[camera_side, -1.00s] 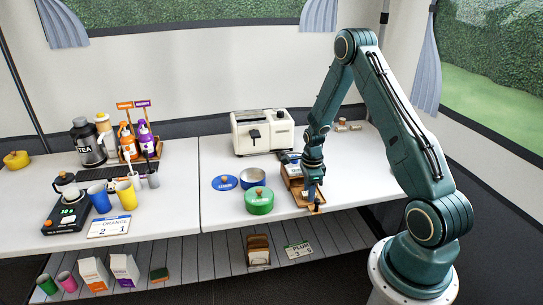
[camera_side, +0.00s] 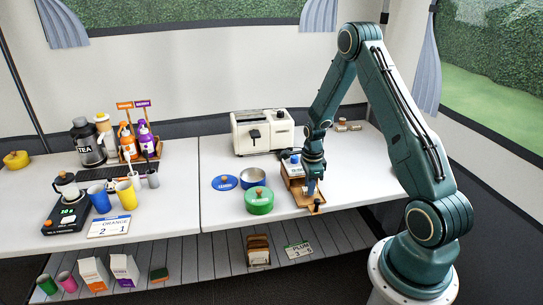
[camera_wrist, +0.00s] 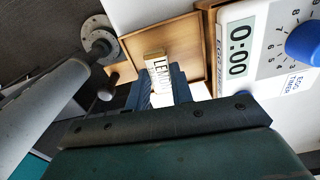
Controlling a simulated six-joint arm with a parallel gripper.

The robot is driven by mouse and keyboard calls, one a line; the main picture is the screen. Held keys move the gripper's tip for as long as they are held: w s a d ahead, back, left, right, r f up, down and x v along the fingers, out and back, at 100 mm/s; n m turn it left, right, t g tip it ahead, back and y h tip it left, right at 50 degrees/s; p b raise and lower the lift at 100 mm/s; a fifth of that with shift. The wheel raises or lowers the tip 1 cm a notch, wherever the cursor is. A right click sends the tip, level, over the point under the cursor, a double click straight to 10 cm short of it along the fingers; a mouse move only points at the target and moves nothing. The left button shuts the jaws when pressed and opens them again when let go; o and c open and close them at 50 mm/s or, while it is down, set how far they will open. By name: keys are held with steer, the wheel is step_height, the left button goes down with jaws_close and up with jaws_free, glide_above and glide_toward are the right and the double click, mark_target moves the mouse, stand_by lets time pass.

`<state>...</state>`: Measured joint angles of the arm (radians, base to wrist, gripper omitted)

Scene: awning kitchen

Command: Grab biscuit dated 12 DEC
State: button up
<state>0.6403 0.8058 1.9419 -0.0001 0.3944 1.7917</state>
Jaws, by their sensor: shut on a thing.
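My gripper (camera_side: 312,190) is low over a small wooden tray (camera_side: 297,184) near the front edge of the table. In the wrist view, its fingers (camera_wrist: 160,88) are shut on a small pale block (camera_wrist: 155,56) with dark letters starting "LE" on its white face. The rest of its lettering is hidden or too small to read. The block is over the wooden tray (camera_wrist: 188,30). I cannot make out a biscuit or a 12 DEC date in either view.
A white egg timer (camera_wrist: 262,45) with a blue knob sits close beside the tray. A green lidded pot (camera_side: 259,203), a blue pot (camera_side: 252,177) and a toaster (camera_side: 262,132) stand to the left. A brown rack (camera_side: 258,250) is on the lower shelf.

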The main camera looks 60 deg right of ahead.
step_height(320, 180, up, 18)
stand_by(0.6)
steer(key=shift+w, duration=0.1)
stand_by(0.4)
